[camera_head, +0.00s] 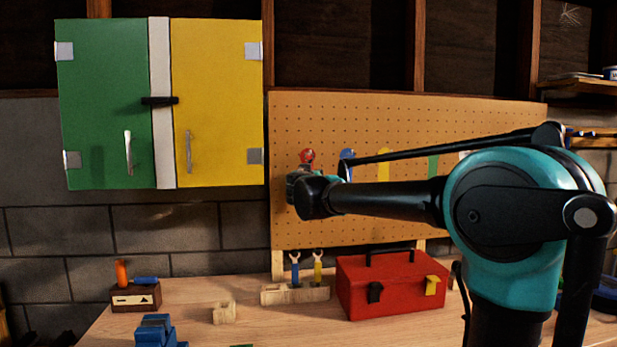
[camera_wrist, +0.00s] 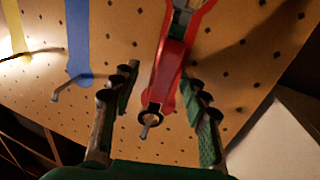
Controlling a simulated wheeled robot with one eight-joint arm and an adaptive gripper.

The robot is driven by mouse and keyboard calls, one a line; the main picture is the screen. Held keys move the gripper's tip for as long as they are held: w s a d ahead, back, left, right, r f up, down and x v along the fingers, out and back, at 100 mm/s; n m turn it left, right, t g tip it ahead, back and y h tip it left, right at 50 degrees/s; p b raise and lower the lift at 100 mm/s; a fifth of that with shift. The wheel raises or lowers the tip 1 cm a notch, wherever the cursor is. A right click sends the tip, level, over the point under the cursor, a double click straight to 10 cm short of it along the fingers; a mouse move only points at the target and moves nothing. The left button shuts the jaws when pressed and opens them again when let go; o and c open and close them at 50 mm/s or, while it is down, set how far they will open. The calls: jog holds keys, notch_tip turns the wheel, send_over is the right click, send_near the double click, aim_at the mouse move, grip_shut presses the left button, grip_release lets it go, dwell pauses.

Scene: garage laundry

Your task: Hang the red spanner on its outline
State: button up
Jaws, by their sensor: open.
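The red spanner (camera_wrist: 172,65) is against the pegboard, over its red outline (camera_wrist: 205,8), in the wrist view. Its ring end is at a metal peg (camera_wrist: 145,132), which appears to pass through the ring. Its grey open jaw lies at the top of that view. My gripper (camera_wrist: 158,88) is open, with one finger on each side of the spanner and gaps visible beside it. In the head view my gripper (camera_head: 298,186) is at the pegboard's left part, just below the top of the red outline (camera_head: 307,156), and hides the spanner.
The pegboard (camera_head: 400,225) also has blue (camera_head: 347,155), yellow and green outlines. Blue and yellow spanners stand in a wooden rack (camera_head: 290,295) beside a red toolbox (camera_head: 390,288) on the bench. A green and yellow cabinet (camera_head: 105,85) hangs left of the board.

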jog(key=shift+w, duration=0.25)
grip_shut()
dwell(0.6)
grip_release()
jog(key=shift+s, duration=0.1)
